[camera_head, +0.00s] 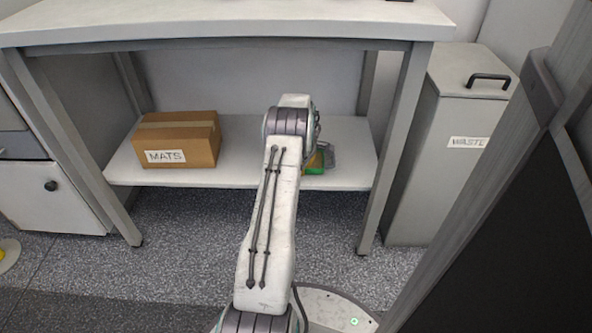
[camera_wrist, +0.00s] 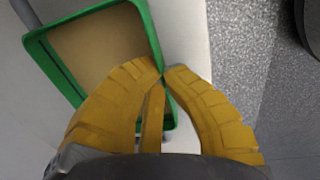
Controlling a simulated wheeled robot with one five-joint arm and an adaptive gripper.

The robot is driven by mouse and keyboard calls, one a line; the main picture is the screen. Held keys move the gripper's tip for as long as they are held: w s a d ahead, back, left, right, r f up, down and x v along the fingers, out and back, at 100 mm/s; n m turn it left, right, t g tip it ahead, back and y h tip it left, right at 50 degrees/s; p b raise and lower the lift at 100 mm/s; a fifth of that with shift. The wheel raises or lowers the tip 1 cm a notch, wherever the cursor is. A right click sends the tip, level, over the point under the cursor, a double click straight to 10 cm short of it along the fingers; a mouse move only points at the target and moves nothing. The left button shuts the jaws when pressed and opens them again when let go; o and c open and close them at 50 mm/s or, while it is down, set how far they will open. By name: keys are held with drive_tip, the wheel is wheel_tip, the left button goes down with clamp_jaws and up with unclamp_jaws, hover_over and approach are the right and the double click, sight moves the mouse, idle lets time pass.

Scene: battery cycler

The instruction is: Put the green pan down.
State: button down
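The green pan (camera_wrist: 153,35) has a raised rim and a brown-tan inside in the wrist view. My gripper (camera_wrist: 164,70) has yellow fingers whose tips meet at the pan's right wall, one finger on each side, so it looks shut on that wall. In the head view a small part of the green pan (camera_head: 316,169) shows at the lower shelf, just right of my arm, which hides most of it and the gripper. I cannot tell whether the pan touches the shelf or hangs just above it.
The lower shelf (camera_head: 240,165) of the bench carries a cardboard box labelled MATS (camera_head: 178,138) at the left. The tabletop (camera_head: 230,22) is above my arm. A bench leg (camera_head: 392,150) and a grey waste bin (camera_head: 440,150) stand at the right. The shelf's middle has free room.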

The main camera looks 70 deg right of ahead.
idle(0.3)
drive_tip(key=c, duration=1.4)
unclamp_jaws()
